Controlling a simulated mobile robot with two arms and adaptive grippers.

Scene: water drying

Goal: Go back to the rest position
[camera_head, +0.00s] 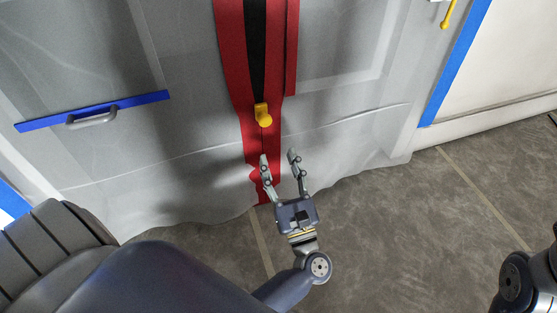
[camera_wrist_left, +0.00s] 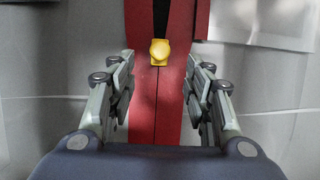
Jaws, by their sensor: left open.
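My left gripper (camera_head: 280,163) is open and empty, with its fingers pointing up at a grey plastic sheet (camera_head: 160,180). It is below a yellow zipper pull (camera_head: 263,114) on a red strip (camera_head: 232,60) with a black middle. In the left wrist view, the pull (camera_wrist_left: 159,50) is ahead, between and beyond the spread fingers (camera_wrist_left: 158,85), and nothing is between them. Whether a fingertip touches the red strip is hard to tell. Part of my right arm shows at the right edge, but its gripper is out of view.
A blue bar with a grey handle (camera_head: 91,118) is at the left of the sheet. Blue tape (camera_head: 455,60) runs along the right edge, near a yellow hook-like item (camera_head: 447,14). The tiled floor (camera_head: 410,210) is clear between my arms.

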